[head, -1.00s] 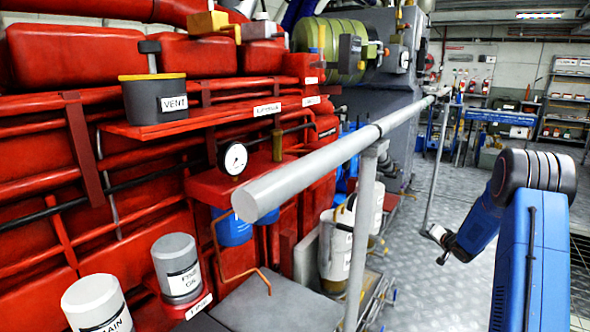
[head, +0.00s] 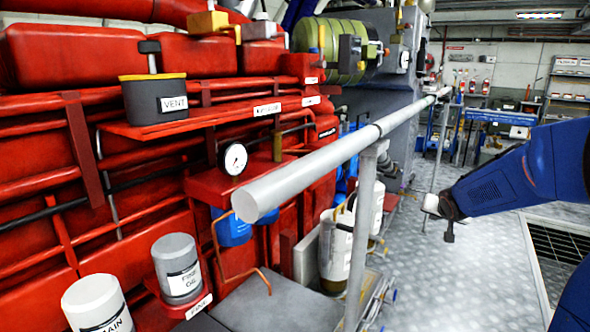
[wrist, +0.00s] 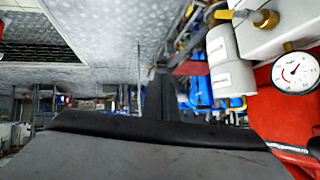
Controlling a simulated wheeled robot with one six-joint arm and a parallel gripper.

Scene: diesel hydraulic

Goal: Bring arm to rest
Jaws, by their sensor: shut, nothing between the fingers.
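My blue arm reaches in from the right edge of the head view. My gripper (head: 441,217) is at its left end, over the patterned metal floor and to the right of the grey handrail (head: 320,165). It is small there and touches nothing that I can see. In the wrist view my gripper (wrist: 163,95) shows as dark fingers pointing away from the camera, closed together with nothing held.
A red engine block (head: 70,60) with a VENT pot (head: 155,103), a pressure gauge (head: 235,158) and several labelled cans fills the left. The handrail runs back from the front middle. Shelves (head: 572,85) stand at the back right.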

